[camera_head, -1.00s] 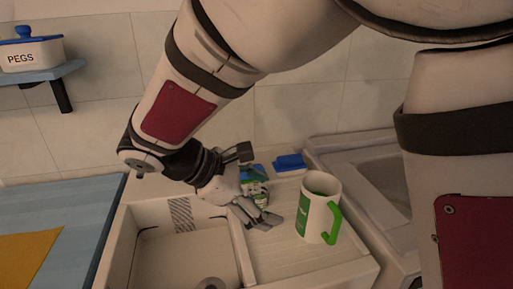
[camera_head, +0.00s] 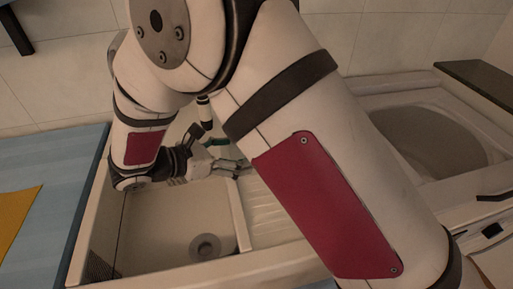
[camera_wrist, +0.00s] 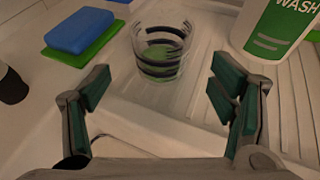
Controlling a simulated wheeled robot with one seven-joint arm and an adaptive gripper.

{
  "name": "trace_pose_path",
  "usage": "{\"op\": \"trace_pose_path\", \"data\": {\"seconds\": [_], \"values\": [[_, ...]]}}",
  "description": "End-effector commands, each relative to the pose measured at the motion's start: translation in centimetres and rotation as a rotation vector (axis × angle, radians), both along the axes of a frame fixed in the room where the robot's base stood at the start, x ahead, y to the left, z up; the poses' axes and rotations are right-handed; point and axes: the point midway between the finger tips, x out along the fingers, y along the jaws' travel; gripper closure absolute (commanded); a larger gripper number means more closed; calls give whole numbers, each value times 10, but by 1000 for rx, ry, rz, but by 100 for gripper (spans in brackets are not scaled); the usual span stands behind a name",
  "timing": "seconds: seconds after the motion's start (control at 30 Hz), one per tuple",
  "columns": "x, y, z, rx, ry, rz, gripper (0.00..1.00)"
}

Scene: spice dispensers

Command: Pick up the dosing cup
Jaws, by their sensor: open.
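The dosing cup (camera_wrist: 160,52) is a clear cup with dark bands around it and green at its bottom. It stands upright on the pale ridged drainboard in the wrist view, ahead of my gripper (camera_wrist: 161,78). My gripper is open, with its green-padded fingers apart to the left and right of the cup's line. Nothing is between the pads, and the cup is beyond the fingertips. In the head view my gripper (camera_head: 240,168) is at the sink's back right corner, partly covered by my arm. I cannot make out the cup there.
A blue sponge (camera_wrist: 80,30) on a green pad (camera_wrist: 84,50) lies left of the cup. A white container with a green "WASH" label (camera_wrist: 277,28) stands to the right. A dark-topped object (camera_wrist: 12,85) is at far left. The sink basin (camera_head: 165,225) is empty except its drain.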

Motion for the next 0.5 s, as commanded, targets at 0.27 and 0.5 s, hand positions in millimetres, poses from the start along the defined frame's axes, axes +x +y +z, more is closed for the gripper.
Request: {"op": "trace_pose_path", "data": {"seconds": [0.27, 0.5], "values": [[12, -15, -8, 0, 0, -1, 22], [26, -36, -17, 0, 0, -3, 22]]}}
